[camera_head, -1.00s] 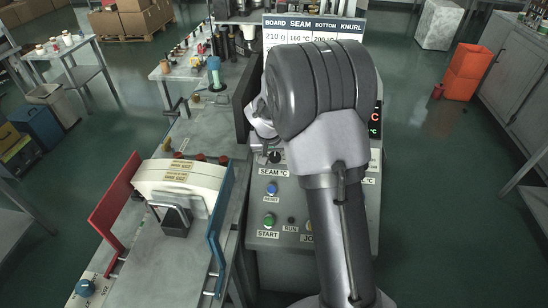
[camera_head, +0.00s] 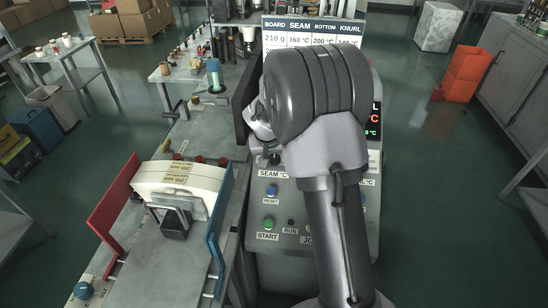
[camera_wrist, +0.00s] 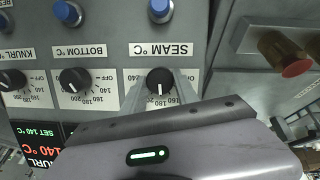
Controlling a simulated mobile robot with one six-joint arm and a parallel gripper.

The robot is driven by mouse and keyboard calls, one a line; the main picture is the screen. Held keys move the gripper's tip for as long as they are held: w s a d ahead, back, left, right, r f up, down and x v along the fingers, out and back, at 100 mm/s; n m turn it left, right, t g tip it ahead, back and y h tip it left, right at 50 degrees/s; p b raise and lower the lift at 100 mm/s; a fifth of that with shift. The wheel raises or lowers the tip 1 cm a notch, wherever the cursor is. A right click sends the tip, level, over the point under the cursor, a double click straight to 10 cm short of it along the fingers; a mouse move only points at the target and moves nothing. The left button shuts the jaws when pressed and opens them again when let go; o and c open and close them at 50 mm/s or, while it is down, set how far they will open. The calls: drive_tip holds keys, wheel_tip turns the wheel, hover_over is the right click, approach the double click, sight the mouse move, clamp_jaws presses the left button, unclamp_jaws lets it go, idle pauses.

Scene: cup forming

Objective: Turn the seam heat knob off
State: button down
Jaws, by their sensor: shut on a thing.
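The seam heat knob (camera_wrist: 160,82) is a black dial with a white mark under the upside-down SEAM °C label (camera_wrist: 160,50) in the wrist view. Its mark points down in the picture, near the 180 on the scale. My gripper (camera_wrist: 168,84) is shut on the knob, with its pale fingers beside it. The gripper body covers the lower part of this view. In the head view the dark knob (camera_head: 275,159) shows above its SEAM °C label, and my arm hides much of the panel to its right.
The bottom heat knob (camera_wrist: 75,80) and the knurl knob (camera_wrist: 14,78) sit beside it on the panel. Blue buttons (camera_wrist: 67,13) lie close by, and a red button (camera_wrist: 293,66) sticks out at right. The green START button (camera_head: 268,223) is lower on the panel.

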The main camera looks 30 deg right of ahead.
drive_tip(key=n+h+b, duration=0.1)
drive_tip(key=n, duration=0.2)
drive_tip(key=shift+f+n, duration=0.1)
drive_tip(key=shift+n, duration=0.2)
drive_tip(key=n+h+b, duration=0.1)
drive_tip(key=n, duration=0.3)
drive_tip(key=shift+a+b, duration=0.15)
drive_tip(key=shift+b, duration=0.25)
drive_tip(key=n+b, duration=0.1)
drive_tip(key=n, duration=0.3)
drive_tip(key=shift+n+t+h, duration=0.3)
drive_tip(key=shift+n+h, duration=0.1)
drive_tip(key=shift+s+n+t+h+b, duration=0.1)
drive_tip(key=shift+n+t+h+b, duration=0.2)
drive_tip(key=shift+n+b, duration=1.1)
drive_tip(key=shift+a+n+p, duration=0.1)
drive_tip(key=shift+n+p, duration=0.35)
drive_tip(key=shift+n, duration=0.25)
drive_tip(key=c, duration=0.9)
unclamp_jaws()
